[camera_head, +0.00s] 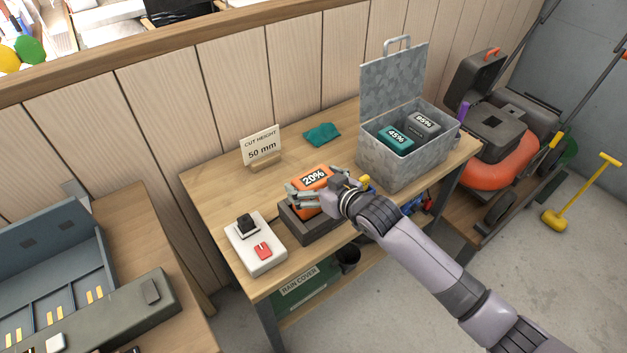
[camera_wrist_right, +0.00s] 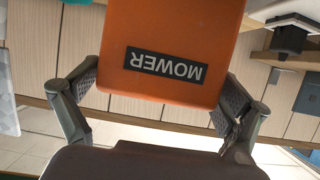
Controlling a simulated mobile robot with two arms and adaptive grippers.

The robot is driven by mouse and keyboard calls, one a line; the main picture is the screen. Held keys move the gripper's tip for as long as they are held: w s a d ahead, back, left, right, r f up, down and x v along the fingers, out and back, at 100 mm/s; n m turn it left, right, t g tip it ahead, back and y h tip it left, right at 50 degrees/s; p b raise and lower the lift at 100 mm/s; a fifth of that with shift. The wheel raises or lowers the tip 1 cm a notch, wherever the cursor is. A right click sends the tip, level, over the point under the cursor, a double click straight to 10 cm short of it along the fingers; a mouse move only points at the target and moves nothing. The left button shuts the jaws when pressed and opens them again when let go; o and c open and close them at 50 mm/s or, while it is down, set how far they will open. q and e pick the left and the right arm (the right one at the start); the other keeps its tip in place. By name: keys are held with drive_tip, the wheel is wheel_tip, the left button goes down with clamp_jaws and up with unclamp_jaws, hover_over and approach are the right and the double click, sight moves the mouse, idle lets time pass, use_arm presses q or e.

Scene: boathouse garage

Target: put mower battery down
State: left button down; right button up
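The orange mower battery (camera_head: 314,176), marked 20%, is at a dark dock or tray (camera_head: 303,226) on the wooden workbench. My right gripper (camera_head: 312,193) has its fingers on either side of it. In the right wrist view the battery (camera_wrist_right: 172,45) shows a MOWER label, with the fingers of my right gripper (camera_wrist_right: 160,95) against or very near its two sides. The battery looks to be at or just above the dark dock; I cannot tell whether it is fully seated. My left gripper is out of view.
A white unit (camera_head: 262,256) with a black knob and red switch sits left of the dock. An orange mower (camera_head: 500,165) is beyond.

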drive_tip(key=shift+f, duration=0.15)
drive_tip(key=shift+d+f, duration=0.1)
drive_tip(key=shift+f, duration=0.1)
drive_tip(key=v, duration=1.2)
drive_tip(key=shift+r, duration=0.3)
drive_tip(key=shift+c, duration=0.4)
clamp_jaws()
idle(0.7)
idle(0.6)
idle(0.5)
